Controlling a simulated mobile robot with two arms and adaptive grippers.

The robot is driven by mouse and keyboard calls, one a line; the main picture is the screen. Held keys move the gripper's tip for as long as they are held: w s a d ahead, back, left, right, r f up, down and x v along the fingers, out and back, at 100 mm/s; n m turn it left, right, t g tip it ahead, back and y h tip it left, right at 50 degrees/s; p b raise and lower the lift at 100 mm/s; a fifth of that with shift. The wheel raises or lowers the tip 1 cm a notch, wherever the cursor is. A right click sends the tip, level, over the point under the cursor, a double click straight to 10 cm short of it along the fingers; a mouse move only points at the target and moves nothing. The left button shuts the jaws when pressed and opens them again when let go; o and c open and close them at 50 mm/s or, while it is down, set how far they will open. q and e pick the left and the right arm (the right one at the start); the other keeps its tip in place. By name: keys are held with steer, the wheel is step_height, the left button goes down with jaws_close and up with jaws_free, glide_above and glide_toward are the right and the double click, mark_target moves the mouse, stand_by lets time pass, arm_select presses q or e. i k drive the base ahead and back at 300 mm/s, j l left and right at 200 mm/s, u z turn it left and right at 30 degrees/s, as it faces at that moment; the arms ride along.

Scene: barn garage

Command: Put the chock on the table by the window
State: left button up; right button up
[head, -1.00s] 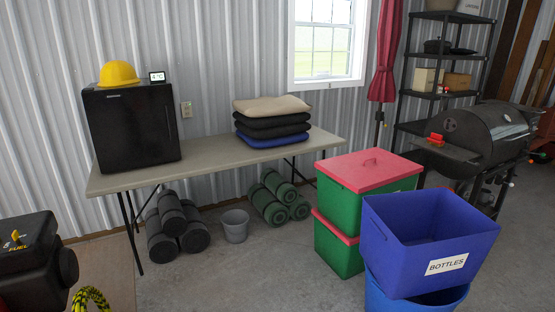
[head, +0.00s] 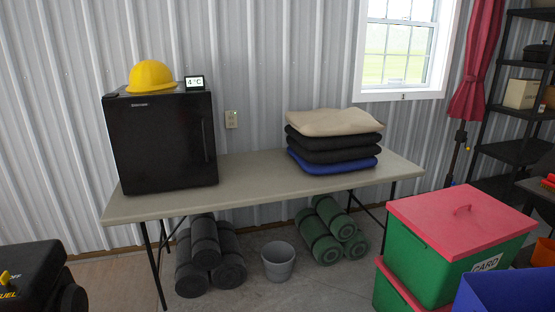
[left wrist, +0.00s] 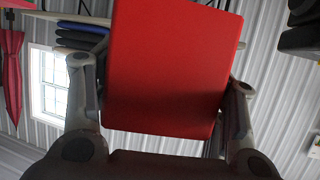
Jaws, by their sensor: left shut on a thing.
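A red block, the chock (left wrist: 175,70), fills the middle of the left wrist view. My left gripper (left wrist: 162,76) is shut on it, with one finger on each side. The left gripper and chock do not show in the head view. The table by the window (head: 248,180) is a long beige folding table against the metal wall. Its top is bare between the black mini fridge (head: 160,145) on the left and a stack of folded cushions (head: 333,140) on the right. My right gripper is in neither view.
A yellow hard hat (head: 150,77) and a small display (head: 194,83) sit on the fridge. Rolled mats and a grey bucket (head: 278,262) are under the table. Green bins with red lids (head: 460,215) stand at front right, beside a blue bin (head: 505,292). Floor before the table is clear.

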mark_target(265, 183)
steer(key=i+u, duration=0.2)
steer(key=i, duration=1.1)
steer(key=i+z, duration=0.3)
steer(key=i, duration=0.15)
steer(key=i+j+z, duration=0.25)
steer(key=i, duration=0.2)
steer(key=i+j+z, duration=0.3)
steer(key=i, duration=0.15)
steer(key=l, duration=0.1)
